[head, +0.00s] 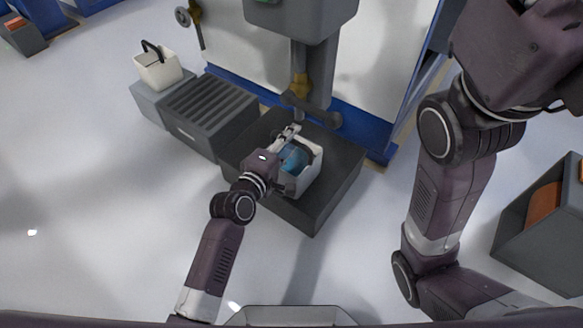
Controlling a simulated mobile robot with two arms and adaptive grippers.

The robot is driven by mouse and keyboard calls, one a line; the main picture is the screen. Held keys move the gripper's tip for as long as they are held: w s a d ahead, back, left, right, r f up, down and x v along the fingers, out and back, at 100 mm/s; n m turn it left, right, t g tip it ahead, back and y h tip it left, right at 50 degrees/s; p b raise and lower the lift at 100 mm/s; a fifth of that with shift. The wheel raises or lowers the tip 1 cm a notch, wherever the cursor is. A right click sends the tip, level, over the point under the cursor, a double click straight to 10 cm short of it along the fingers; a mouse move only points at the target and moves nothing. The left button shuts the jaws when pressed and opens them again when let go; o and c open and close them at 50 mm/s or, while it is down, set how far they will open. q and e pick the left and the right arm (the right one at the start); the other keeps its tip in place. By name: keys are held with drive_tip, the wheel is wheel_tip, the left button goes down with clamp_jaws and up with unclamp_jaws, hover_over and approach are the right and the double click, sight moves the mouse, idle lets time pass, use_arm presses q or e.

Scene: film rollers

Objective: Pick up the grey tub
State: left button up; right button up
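A pale grey-white tub (313,172) with something blue inside sits on the dark grey box-like stand in the middle of the head view. My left gripper (288,160) is at the tub's left side, with its fingers spread wide apart. One finger is by the tub's far left corner and the other by its near left side. I cannot tell whether the fingers touch the tub. The gripper hides the tub's left side. My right gripper is out of view; only its arm shows at the right.
The dark stand (322,208) is below a machine column (312,75). A ribbed dark box (212,110) adjoins it on the left. A cream tub with a black handle (158,72) stands beyond. A grey bin (535,240) with orange contents is at right. Floor at left is clear.

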use_arm(q)
clamp_jaws()
idle(0.4)
drive_tip(key=shift+r, duration=0.2)
drive_tip(key=shift+r, duration=0.1)
